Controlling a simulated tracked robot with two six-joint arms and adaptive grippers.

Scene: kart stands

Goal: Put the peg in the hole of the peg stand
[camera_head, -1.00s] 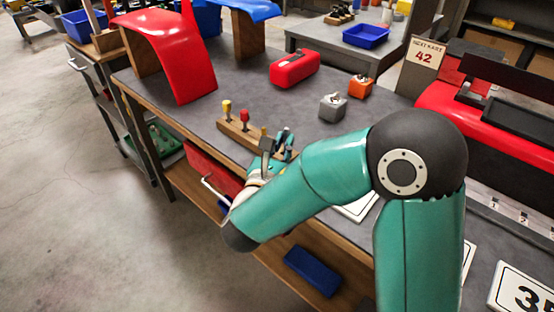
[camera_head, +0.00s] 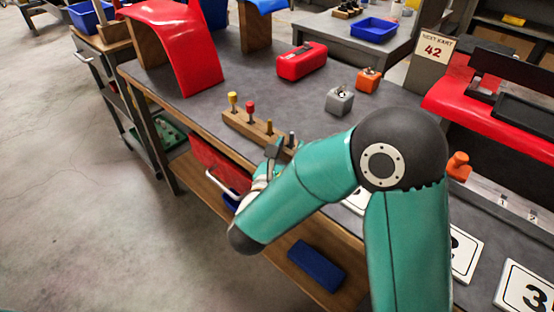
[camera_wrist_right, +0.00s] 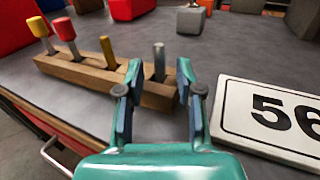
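The wooden peg stand (camera_head: 240,124) lies near the front edge of the grey bench; it also shows in the wrist view (camera_wrist_right: 85,74). A yellow-topped peg (camera_wrist_right: 40,30), a red-topped peg (camera_wrist_right: 66,33) and a plain brass peg (camera_wrist_right: 108,50) stand upright in it. A bare steel peg (camera_wrist_right: 158,60) stands upright at the stand's right end, apparently in its hole; its lower end is hard to make out. My right gripper (camera_wrist_right: 158,68) is open, its fingertips to either side of the steel peg with gaps visible. My left gripper is out of view.
A number plate (camera_wrist_right: 268,118) lies close right of my right gripper. A grey block (camera_head: 339,100), an orange block (camera_head: 368,80) and a red box (camera_head: 301,61) stand farther back. A red curved panel (camera_head: 185,45) stands at the left. Bench between is clear.

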